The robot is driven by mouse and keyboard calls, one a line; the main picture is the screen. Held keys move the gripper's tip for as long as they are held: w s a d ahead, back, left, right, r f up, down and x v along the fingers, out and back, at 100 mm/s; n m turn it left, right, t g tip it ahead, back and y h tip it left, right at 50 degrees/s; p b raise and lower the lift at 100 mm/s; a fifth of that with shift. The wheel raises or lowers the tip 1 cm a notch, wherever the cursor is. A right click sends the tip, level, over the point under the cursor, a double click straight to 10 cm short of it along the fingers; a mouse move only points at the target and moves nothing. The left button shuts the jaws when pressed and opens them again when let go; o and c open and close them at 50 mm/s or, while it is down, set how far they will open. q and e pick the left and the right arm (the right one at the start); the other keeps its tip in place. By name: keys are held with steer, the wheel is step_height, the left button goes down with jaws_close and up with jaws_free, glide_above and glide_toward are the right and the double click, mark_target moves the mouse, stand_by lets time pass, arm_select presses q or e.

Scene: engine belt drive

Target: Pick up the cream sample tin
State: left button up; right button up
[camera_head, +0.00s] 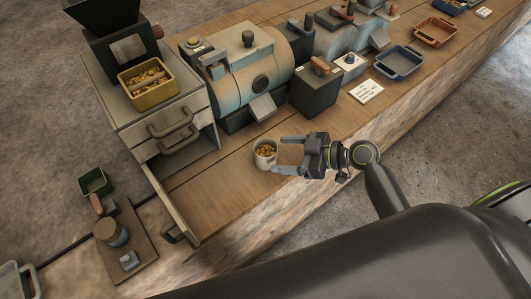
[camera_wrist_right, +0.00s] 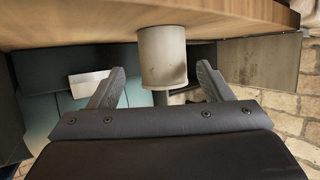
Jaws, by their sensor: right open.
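The cream sample tin (camera_head: 265,153) stands upright on the wooden bench, filled with small yellow-brown pieces. My right gripper (camera_head: 283,155) is open just to the right of the tin, with its fingers pointing left towards it. In the right wrist view the tin (camera_wrist_right: 162,55) shows between the two spread fingers, near their tips, with the bench top along the upper edge. No finger is seen closed on it. I do not see my left gripper.
An open drawer (camera_head: 170,202) lies left of the tin, under a cabinet with a yellow bin (camera_head: 148,82). A blue-grey machine (camera_head: 250,75) stands behind. A dark box (camera_head: 315,90) and a white card (camera_head: 366,91) are farther right. Bench around the tin is clear.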

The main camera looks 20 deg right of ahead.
mark_target(266, 154)
steer(key=shift+p+x, duration=0.7)
steer(key=shift+x, duration=1.6)
steer(key=shift+w+a+f, duration=0.15)
steer(key=shift+a+f, duration=0.25)
steer(key=shift+a, duration=0.05)
steer(key=shift+c, duration=0.3)
steer(key=c, duration=1.1)
